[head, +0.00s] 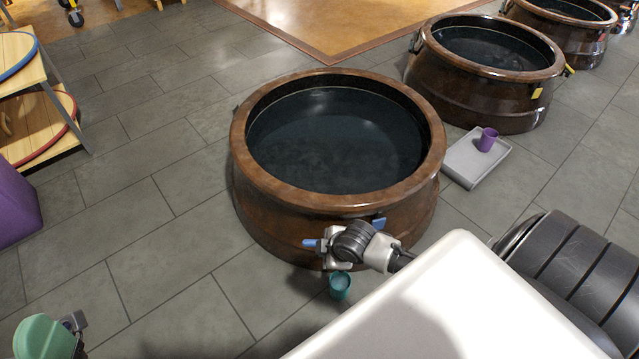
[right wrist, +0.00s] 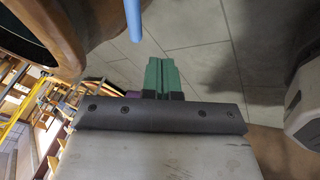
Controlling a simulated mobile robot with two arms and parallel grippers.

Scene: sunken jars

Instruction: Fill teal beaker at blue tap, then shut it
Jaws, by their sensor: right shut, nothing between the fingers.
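The teal beaker (head: 340,286) stands upright on the floor at the front foot of the large brown jar (head: 262,222). How full it is I cannot tell. The blue tap's lever (head: 312,243) sticks out to the left, low on the jar's front; the spout is hidden behind my right wrist. In the right wrist view a blue bar (right wrist: 134,20), which looks like this lever, is just beyond my right gripper (right wrist: 162,62). Its green fingers are shut and empty, apart from the bar. The head view hides these fingertips. My left gripper does not show clearly.
A grey tray (head: 462,168) with a purple cup (head: 487,139) lies to the right, near a second jar (head: 490,105). A green rounded object (head: 42,338) is at the bottom left. The floor left of the jar is clear.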

